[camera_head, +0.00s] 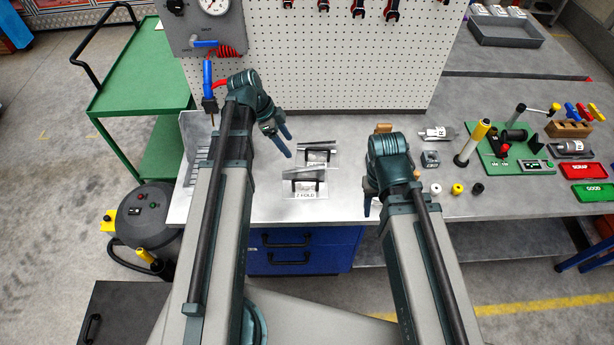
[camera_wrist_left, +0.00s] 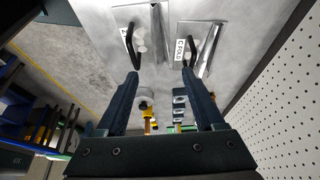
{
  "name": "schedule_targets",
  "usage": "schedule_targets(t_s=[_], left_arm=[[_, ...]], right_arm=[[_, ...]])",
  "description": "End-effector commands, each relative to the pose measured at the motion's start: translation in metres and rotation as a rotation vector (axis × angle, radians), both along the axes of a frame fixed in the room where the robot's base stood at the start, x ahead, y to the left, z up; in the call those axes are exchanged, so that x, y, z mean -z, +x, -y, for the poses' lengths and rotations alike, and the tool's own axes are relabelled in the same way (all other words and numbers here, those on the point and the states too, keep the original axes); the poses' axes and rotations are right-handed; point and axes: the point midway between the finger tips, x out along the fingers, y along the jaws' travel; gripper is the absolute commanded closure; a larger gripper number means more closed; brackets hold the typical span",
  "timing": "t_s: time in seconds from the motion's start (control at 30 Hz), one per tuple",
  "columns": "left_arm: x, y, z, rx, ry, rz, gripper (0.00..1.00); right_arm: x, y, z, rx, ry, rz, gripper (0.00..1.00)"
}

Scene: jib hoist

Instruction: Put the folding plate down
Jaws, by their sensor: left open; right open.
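Two thin metal folding plates with dark handles lie on the grey bench. The nearer plate (camera_head: 306,190) has a label that reads Z FOLD; in the left wrist view it is the left plate (camera_wrist_left: 156,30). The other plate (camera_head: 320,157) lies just behind it; its label reads C-FOLD in the left wrist view (camera_wrist_left: 209,48). My left gripper (camera_head: 288,144) is open and empty, above and just left of the plates, apart from both. Its two fingers are spread in the left wrist view (camera_wrist_left: 160,74). My right gripper (camera_head: 370,206) is open near the bench's front edge, right of the plates.
A white pegboard (camera_head: 320,60) stands behind the bench. A blue-handled tool (camera_head: 208,85) hangs by my left arm. Right of my right arm are small rings (camera_head: 457,189), a green fixture board (camera_head: 510,150) and red and green trays (camera_head: 592,191). Bare bench (camera_head: 260,205) lies left of the plates.

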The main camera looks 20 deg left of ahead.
Motion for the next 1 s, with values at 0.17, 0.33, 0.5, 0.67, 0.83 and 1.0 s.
schedule_targets(t_s=[0.17, 0.33, 0.5, 0.67, 0.83, 1.0], left_arm=[[0.021, 0.002, 0.006, 0.001, 0.001, 0.0, 0.3], [0.045, 0.004, 0.015, 0.001, 0.001, -0.001, 0.3], [0.068, 0.007, 0.025, 0.001, 0.002, -0.001, 0.3], [0.079, 0.008, 0.03, -0.001, 0.002, -0.002, 0.3], [0.077, 0.009, 0.031, -0.001, 0.002, -0.002, 0.3], [0.086, 0.009, 0.033, -0.001, 0.002, -0.002, 0.3]], right_arm=[[0.021, 0.0, 0.0, 0.001, 0.0, 0.0, 0.5], [0.045, 0.0, 0.0, 0.002, 0.0, 0.0, 0.5], [0.068, 0.0, 0.0, 0.002, 0.0, 0.0, 0.5], [0.078, 0.0, 0.0, 0.002, 0.0, 0.0, 0.5], [0.077, 0.0, 0.0, 0.002, 0.0, 0.0, 0.5], [0.086, 0.0, 0.0, 0.002, 0.0, 0.0, 0.5]])
